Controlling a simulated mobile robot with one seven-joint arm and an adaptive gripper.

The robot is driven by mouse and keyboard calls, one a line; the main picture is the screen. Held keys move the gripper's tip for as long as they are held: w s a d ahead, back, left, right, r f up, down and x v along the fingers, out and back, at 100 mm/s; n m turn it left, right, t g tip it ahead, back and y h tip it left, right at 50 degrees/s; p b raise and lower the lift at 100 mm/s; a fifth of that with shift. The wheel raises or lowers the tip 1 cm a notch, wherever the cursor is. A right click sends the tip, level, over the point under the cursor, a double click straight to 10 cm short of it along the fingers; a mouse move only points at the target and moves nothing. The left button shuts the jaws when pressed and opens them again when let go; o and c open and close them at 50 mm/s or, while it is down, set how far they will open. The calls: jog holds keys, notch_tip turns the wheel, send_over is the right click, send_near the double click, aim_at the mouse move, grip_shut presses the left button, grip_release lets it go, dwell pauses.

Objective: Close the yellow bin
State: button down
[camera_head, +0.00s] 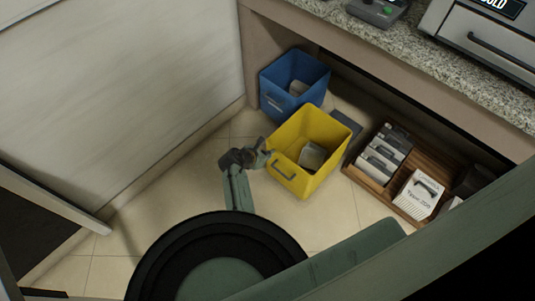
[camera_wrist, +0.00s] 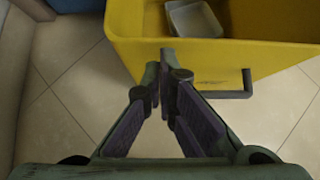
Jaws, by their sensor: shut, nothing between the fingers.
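The yellow bin (camera_head: 297,180) stands on the tiled floor in front of the counter's open underside. It has no cover over its top, and a light grey box (camera_head: 313,156) lies inside. A dark handle (camera_head: 283,171) is on its front wall. My gripper (camera_head: 264,150) is at the bin's left side near the rim, its fingers shut and empty. In the wrist view the fingertips (camera_wrist: 168,60) are just in front of the bin's yellow wall (camera_wrist: 225,54), left of the handle (camera_wrist: 240,88). I cannot tell whether they touch the wall.
A blue bin (camera_head: 290,82) stands behind the yellow one, under the counter (camera_head: 440,65). A wooden tray (camera_head: 360,177) with several boxes is to the right. A white panel (camera_head: 110,80) closes off the left. Tiled floor (camera_head: 185,190) is free in front of the panel.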

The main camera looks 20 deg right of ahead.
jog(key=w+d+b, duration=0.5)
jog(key=d, duration=0.7)
jog(key=w+d+b, duration=0.4)
jog(key=w+d, duration=0.1)
jog(key=d, duration=0.8)
jog(key=shift+w+r+b, duration=0.15)
jog(key=shift+w+b, duration=0.05)
jog(key=shift+b, duration=0.15)
jog(key=shift+r, duration=0.1)
